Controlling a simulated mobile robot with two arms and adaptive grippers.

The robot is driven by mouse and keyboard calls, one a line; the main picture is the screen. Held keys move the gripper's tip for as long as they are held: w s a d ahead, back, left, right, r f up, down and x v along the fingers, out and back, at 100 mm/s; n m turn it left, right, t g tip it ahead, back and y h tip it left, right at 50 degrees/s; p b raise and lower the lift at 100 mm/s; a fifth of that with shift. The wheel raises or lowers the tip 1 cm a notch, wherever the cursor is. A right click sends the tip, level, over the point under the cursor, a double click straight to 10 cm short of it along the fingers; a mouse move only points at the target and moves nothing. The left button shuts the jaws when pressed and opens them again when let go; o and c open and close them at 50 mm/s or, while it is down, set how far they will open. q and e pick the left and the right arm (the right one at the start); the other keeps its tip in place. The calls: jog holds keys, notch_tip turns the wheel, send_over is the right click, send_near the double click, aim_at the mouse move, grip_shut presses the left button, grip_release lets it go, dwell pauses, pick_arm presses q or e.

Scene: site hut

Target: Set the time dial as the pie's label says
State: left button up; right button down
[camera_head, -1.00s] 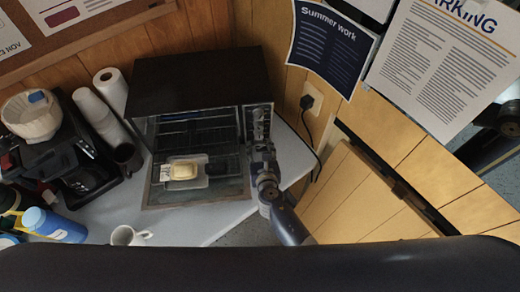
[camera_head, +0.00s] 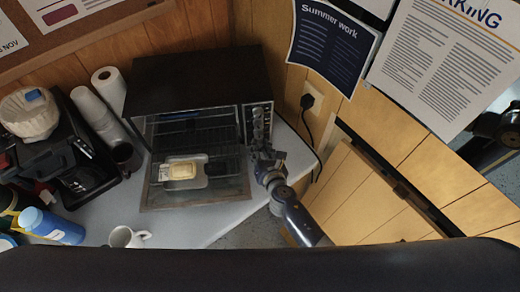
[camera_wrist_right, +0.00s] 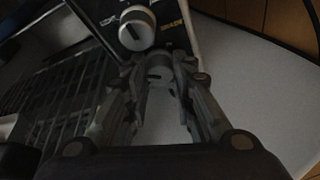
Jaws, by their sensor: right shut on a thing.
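The pie (camera_head: 183,171), a pale yellow block-like item, sits on a small clear tray at the open front of the toaster oven (camera_head: 200,85). Its label is too small to read. A column of knobs (camera_head: 258,113) runs down the oven's right-hand panel. My right gripper (camera_head: 262,153) is at the bottom of that panel. In the right wrist view its fingers (camera_wrist_right: 160,72) are closed around the sides of a lower grey dial (camera_wrist_right: 158,76). A silver knob (camera_wrist_right: 136,29) with a dark slot shows above it, apart from the fingers. My left gripper is not in view.
The glass oven door (camera_head: 215,190) is folded down, left of my right gripper. A coffee maker (camera_head: 75,165), stacked cups (camera_head: 95,110), a blue bottle (camera_head: 50,225) and a white mug (camera_head: 127,237) stand to the left. A plug and cord (camera_head: 307,102) hang on the wall at right.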

jog(key=shift+d+f+m, duration=0.1)
jog(key=shift+f+m, duration=0.1)
jog(key=shift+m, duration=0.2)
jog(key=shift+r+m+y+b, duration=0.15)
jog(key=shift+m+y+b, duration=0.2)
jog(key=shift+y, duration=0.15)
jog(key=c, duration=1.3)
grip_release()
jog(key=shift+c, duration=0.2)
jog(key=shift+s, duration=0.1)
jog(key=v, duration=1.1)
jog(key=shift+s+r, duration=0.2)
jog(key=shift+s, duration=0.1)
jog(key=shift+d, duration=0.1)
